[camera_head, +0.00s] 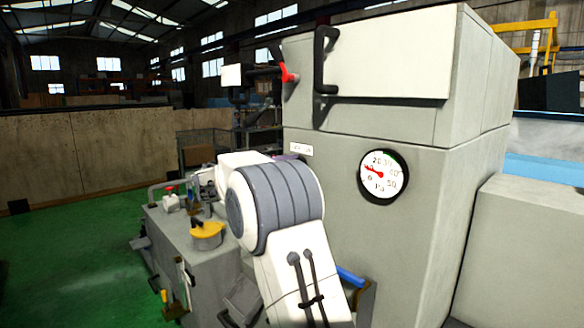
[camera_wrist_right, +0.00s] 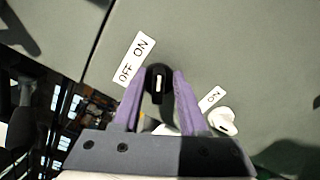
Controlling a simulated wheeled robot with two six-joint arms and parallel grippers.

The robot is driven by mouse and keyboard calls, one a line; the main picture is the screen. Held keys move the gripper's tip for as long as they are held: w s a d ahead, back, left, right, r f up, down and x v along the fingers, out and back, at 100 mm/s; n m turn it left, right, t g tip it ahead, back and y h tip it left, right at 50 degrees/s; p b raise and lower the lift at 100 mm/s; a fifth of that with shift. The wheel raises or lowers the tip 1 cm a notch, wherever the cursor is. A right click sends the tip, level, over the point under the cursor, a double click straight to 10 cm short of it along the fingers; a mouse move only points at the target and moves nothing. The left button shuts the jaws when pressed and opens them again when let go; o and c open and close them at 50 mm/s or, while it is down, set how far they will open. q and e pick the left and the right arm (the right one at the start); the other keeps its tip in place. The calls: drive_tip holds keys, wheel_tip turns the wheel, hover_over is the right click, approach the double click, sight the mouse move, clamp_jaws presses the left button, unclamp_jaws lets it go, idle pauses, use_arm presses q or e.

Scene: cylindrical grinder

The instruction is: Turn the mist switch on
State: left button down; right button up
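In the right wrist view a round black rotary switch (camera_wrist_right: 158,80) with a white mark stands on the grey panel, beside a white label (camera_wrist_right: 134,59) reading OFF ON. The mark runs nearly straight up and down in that picture. The purple fingers of my right gripper (camera_wrist_right: 159,84) lie on both sides of the switch, seemingly against its edges. Whether this is the mist switch is not readable. In the head view my right gripper and the switch are hidden, and my left gripper is out of view.
A white knob (camera_wrist_right: 222,121) with its own label (camera_wrist_right: 212,98) sits close to the right finger. In the head view the tall grey machine housing (camera_head: 408,130) bears a pressure gauge (camera_head: 381,175) and a red-knobbed lever (camera_head: 289,76). Green floor (camera_head: 60,260) is clear at left.

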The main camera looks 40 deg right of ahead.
idle(0.3)
drive_tip(key=a+b, duration=0.2)
drive_tip(key=a, duration=0.8)
drive_tip(key=shift+s+a+b, duration=0.25)
drive_tip(key=shift+s+b, duration=0.05)
drive_tip(key=shift+s, duration=0.1)
drive_tip(key=s+a+f+n+t+y, duration=0.1)
drive_tip(key=s+a+f+n+y, duration=0.1)
drive_tip(key=s+a+f+y, duration=0.5)
drive_tip(key=s+a+f+n+t+y, duration=0.1)
drive_tip(key=s+a+f+y, duration=0.25)
drive_tip(key=a+f, duration=0.65)
drive_tip(key=s+a+f+g+y, duration=0.1)
drive_tip(key=s+a+f+y, duration=0.1)
drive_tip(key=s+a, duration=0.3)
drive_tip(key=s+a+f+m+g+y, duration=0.1)
drive_tip(key=s+a+f+y, duration=0.2)
drive_tip(key=s, duration=0.7)
drive_tip(key=s+a+f+m+g+y+p, duration=0.1)
drive_tip(key=s+a+f+y, duration=0.2)
drive_tip(key=s+a+f, duration=0.3)
drive_tip(key=shift+s+a+f, duration=0.2)
drive_tip(key=shift+s+a, duration=0.1)
drive_tip(key=shift+s, duration=0.75)
